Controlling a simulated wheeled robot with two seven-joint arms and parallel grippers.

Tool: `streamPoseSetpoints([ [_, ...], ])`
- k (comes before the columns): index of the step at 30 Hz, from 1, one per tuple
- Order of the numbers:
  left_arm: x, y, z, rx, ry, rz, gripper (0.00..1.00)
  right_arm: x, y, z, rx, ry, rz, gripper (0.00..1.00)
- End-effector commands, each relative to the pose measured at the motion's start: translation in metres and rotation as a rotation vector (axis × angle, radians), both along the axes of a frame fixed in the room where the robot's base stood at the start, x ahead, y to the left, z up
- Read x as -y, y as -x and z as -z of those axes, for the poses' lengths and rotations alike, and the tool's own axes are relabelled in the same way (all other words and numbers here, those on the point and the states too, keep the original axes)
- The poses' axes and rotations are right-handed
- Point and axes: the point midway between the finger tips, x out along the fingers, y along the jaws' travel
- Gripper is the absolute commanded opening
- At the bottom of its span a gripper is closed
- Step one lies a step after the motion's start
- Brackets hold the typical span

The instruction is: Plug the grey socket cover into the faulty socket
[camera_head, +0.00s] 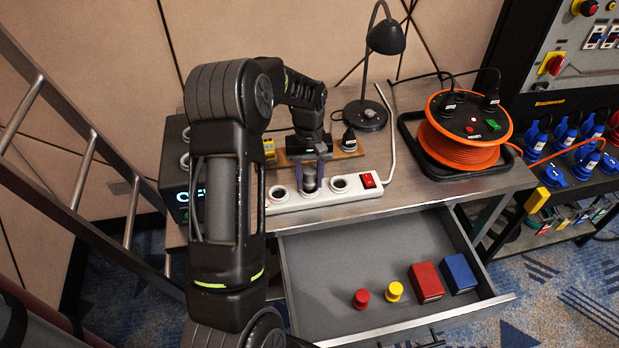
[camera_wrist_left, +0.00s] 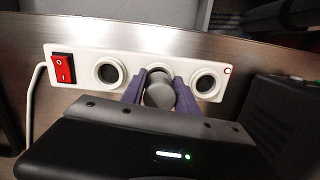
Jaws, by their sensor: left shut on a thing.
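The grey socket cover (camera_head: 309,181) is a short round plug between the purple fingers of my left gripper (camera_head: 310,178), at the middle socket of the white power strip (camera_head: 318,201). The left wrist view shows the cover (camera_wrist_left: 159,93) between the fingers of the gripper (camera_wrist_left: 158,92), over the middle socket, whose rim shows behind it. Whether it is seated or just above cannot be told. The sockets on both sides (camera_wrist_left: 108,71) (camera_wrist_left: 206,82) are empty. A small red ring mark (camera_wrist_left: 228,70) shows at the strip's end. Which socket is faulty is unclear.
A black lamp (camera_head: 372,112) and an orange cable reel (camera_head: 463,140) stand on the bench. The open drawer (camera_head: 320,268) holds a red plug (camera_head: 361,299), a yellow plug (camera_head: 395,291), a red block (camera_head: 426,282) and a blue block (camera_head: 459,273). A ladder (camera_head: 88,165) leans at left.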

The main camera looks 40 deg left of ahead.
Motion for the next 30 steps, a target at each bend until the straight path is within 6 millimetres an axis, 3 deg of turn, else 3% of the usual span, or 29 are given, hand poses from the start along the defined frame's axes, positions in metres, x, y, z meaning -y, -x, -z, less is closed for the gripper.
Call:
streamPoseSetpoints([
  [27, 0.0, 0.001, 0.015, -0.002, 0.001, 0.0, 0.0, 0.0, 0.0, 0.009, 0.0, 0.0, 0.0, 0.36],
  [28, 0.0, 0.001, 0.015, -0.003, 0.001, 0.0, 0.39, 0.0, 0.0, 0.009, 0.0, 0.0, 0.0, 0.36],
  [30, 0.001, 0.001, 0.015, -0.003, 0.001, 0.0, 0.44, 0.0, 0.0, 0.009, 0.0, 0.0, 0.0, 0.36],
])
